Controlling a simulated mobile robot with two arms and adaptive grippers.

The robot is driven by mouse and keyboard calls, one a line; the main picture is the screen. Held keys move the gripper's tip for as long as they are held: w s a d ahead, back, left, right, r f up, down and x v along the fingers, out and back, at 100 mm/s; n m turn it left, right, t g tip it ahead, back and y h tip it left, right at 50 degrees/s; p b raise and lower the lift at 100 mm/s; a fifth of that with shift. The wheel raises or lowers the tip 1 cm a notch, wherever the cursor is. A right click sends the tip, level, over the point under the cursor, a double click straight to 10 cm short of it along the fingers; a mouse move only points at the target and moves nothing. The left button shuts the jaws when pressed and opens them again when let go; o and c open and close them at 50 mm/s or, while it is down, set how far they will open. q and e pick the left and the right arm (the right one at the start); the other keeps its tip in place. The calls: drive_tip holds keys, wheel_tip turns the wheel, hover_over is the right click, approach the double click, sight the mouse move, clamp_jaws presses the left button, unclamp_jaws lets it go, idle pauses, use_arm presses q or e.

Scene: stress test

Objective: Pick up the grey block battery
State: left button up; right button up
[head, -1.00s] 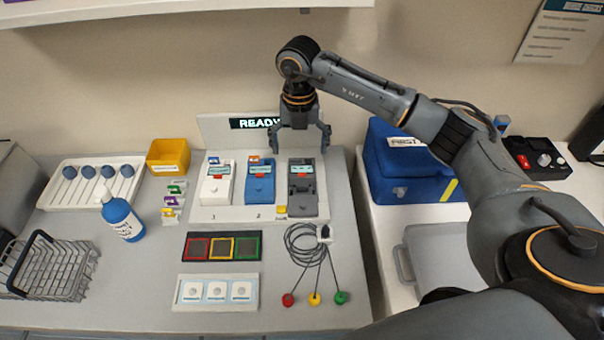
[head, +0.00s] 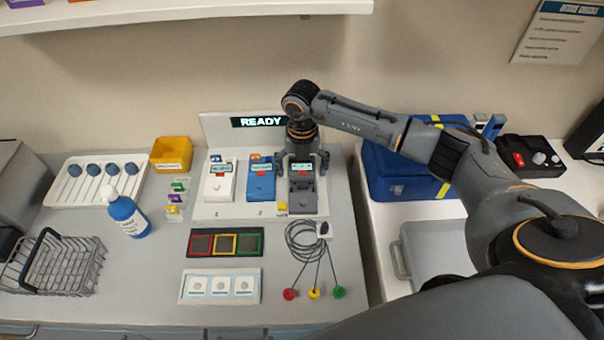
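The grey block battery (head: 303,198) sits in the rightmost bay of the white charging station (head: 231,211), right of the blue one. A small display and a red label show at its upper end. My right gripper (head: 303,168) points down at the battery's far end. Its fingers are spread, one to each side of that end; I cannot tell whether they touch it. The gripper hides part of the battery's far end. My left gripper is not in view.
A white battery (head: 218,184) and a blue battery (head: 260,184) stand left in the same station, the blue one close to my left finger. A READY sign (head: 259,121) stands behind. Coiled leads (head: 306,240) lie in front. A blue bag (head: 400,178) is at right.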

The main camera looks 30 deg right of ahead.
drive_tip(key=c, duration=1)
drive_tip(key=shift+c, duration=0.2)
drive_tip(key=shift+r, duration=0.1)
